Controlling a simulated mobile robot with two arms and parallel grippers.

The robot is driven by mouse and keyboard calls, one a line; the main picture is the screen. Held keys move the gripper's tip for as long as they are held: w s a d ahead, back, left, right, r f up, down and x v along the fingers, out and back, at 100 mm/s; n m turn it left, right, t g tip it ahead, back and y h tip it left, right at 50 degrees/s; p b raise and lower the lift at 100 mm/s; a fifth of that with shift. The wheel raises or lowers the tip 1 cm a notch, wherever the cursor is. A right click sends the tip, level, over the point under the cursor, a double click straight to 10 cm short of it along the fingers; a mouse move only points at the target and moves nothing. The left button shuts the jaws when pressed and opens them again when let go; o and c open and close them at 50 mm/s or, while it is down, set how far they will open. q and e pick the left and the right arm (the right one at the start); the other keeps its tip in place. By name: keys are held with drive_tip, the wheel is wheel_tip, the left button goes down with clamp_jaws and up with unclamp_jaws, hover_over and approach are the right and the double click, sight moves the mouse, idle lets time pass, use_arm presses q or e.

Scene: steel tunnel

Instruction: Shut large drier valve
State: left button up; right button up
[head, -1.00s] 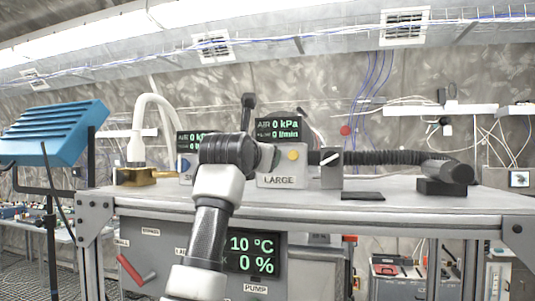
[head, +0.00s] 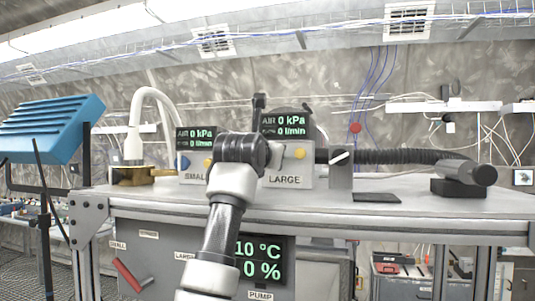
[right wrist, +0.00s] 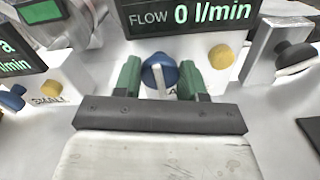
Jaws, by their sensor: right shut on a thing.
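The grey box labelled LARGE (head: 298,178) stands on the bench with a display above it. In the right wrist view, a blue knob (right wrist: 159,74) with a pale pointer sits on its front, left of a yellow button (right wrist: 221,57). My right gripper (right wrist: 161,84) has its green fingers on both sides of this knob and is shut on it. In the head view my right wrist (head: 240,149) hides the knob and fingertips. My left gripper is not in view.
The SMALL box (head: 193,167) stands left of my wrist. Right of the LARGE box are a grey block with a lever (head: 341,166), a black hose (head: 400,157) and a flat dark plate (head: 376,197). A brass fitting (head: 142,176) stands at left.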

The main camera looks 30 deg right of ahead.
drive_tip(key=shift+f+m+b, duration=0.1)
drive_tip(key=shift+m+b, duration=0.2)
drive_tip(key=shift+b, duration=0.15)
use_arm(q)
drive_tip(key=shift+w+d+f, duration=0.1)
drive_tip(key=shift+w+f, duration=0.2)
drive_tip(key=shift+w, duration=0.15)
use_arm(e)
drive_tip(key=o, duration=0.9)
drive_tip(key=shift+w, duration=0.1)
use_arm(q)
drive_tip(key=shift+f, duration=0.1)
use_arm(e)
drive_tip(key=shift+s+a+b, duration=0.25)
drive_tip(key=shift+s+b, duration=0.05)
drive_tip(key=b+v, duration=0.5)
drive_tip(key=v, duration=0.4)
drive_tip(key=shift+f+b, duration=0.1)
drive_tip(key=shift+b, duration=0.2)
drive_tip(key=shift+s+a, duration=0.3)
drive_tip(key=shift+a, duration=0.05)
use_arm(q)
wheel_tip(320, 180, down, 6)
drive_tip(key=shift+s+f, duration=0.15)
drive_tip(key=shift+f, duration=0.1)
